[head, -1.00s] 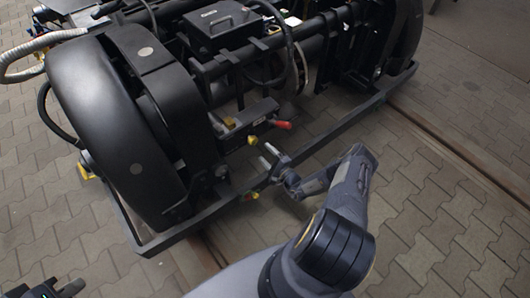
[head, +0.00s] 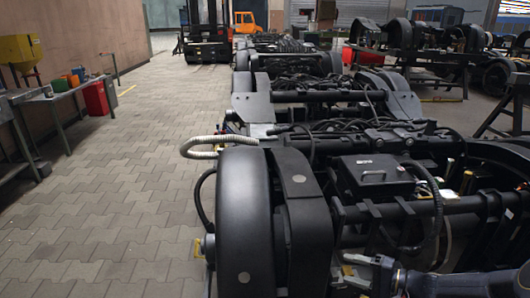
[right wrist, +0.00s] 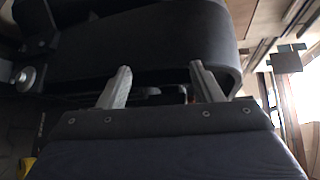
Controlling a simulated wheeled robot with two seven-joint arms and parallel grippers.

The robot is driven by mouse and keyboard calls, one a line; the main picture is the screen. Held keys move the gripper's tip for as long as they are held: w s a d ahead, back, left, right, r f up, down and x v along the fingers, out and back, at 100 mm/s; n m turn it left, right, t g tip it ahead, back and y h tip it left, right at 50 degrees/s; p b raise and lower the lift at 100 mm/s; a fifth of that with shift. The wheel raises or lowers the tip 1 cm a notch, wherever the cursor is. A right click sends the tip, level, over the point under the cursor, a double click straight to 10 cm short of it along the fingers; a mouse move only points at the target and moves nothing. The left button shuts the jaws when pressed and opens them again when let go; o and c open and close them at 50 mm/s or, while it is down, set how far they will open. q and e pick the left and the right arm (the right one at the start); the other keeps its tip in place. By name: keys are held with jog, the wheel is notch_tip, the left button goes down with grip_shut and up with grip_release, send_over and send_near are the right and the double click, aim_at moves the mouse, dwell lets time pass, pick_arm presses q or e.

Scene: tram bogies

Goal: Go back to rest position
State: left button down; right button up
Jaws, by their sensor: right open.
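My right gripper (head: 352,272) is at the bottom of the head view, in front of the nearest black bogie (head: 240,218). In the right wrist view my right gripper (right wrist: 158,86) is open, its two pale fingers apart with nothing held between them. A dark rounded part of a bogie (right wrist: 150,45) fills the space beyond the fingers; I cannot tell whether they touch it. My left gripper is not in view.
More bogies (head: 290,60) stand in a row behind the nearest one. A bench (head: 70,95) with coloured bins lines the left wall. A red forklift (head: 207,30) is at the back. The paved floor (head: 120,190) at left is clear.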

jog(key=s+a+r+n+g+h, duration=0.2)
jog(key=s+a+r+n, duration=0.1)
jog(key=s+r, duration=0.35)
jog(key=s+a+r+n+g+h, duration=0.2)
jog(key=s+a+r+g, duration=0.1)
jog(key=s+r, duration=0.35)
jog(key=s+d+r+n+t+h, duration=0.15)
jog(key=s+h, duration=0.45)
jog(key=s, duration=1.1)
notch_tip(320, 180, up, 24)
jog(key=p, duration=2.4)
jog(key=shift+f+t, duration=0.15)
jog(key=shift+t, duration=0.3)
